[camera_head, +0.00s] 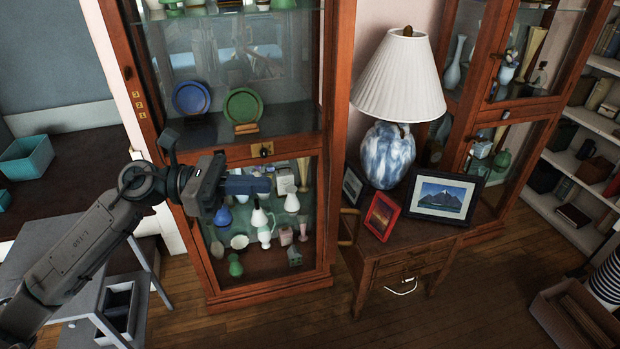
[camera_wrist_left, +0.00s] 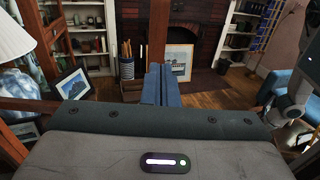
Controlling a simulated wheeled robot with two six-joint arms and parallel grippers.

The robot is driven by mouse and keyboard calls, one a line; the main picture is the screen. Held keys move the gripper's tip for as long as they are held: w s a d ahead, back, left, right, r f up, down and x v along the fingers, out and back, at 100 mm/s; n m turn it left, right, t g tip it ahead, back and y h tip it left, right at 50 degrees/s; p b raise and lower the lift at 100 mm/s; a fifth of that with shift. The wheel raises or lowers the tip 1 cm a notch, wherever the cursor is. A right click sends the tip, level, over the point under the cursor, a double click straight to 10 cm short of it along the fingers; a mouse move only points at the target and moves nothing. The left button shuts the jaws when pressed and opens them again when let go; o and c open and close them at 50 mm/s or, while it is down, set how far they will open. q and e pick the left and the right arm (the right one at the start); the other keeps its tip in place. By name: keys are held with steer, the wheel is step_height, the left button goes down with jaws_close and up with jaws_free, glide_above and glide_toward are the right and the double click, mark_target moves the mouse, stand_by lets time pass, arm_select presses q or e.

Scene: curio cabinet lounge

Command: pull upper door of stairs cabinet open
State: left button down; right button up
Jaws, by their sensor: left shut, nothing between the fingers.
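A tall reddish-brown glass-fronted cabinet (camera_head: 325,150) stands just ahead in the head view. Behind its upper glass are a blue plate (camera_head: 191,97) and a green plate (camera_head: 242,106). Its left post carries small orange marks (camera_head: 139,103) and a dark knob (camera_head: 127,73). Another knob (camera_head: 262,151) sits on the rail below the upper section. My left gripper (camera_head: 262,185) is shut and empty, in front of the lower glass section and below that rail knob. Its closed fingers also show in the left wrist view (camera_wrist_left: 161,85).
A side table (camera_head: 440,240) with a lamp (camera_head: 390,150) and picture frames stands right of the cabinet. A second glass cabinet (camera_head: 452,150) is behind it. A teal box (camera_head: 27,157) lies at left. The wooden floor (camera_head: 260,325) ahead is clear.

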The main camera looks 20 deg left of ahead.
arm_select(q)
steer(key=p+x, duration=0.5)
steer(key=x, duration=0.4)
steer(key=shift+d, duration=0.25)
steer(key=shift+w, duration=0.1)
stand_by(0.3)
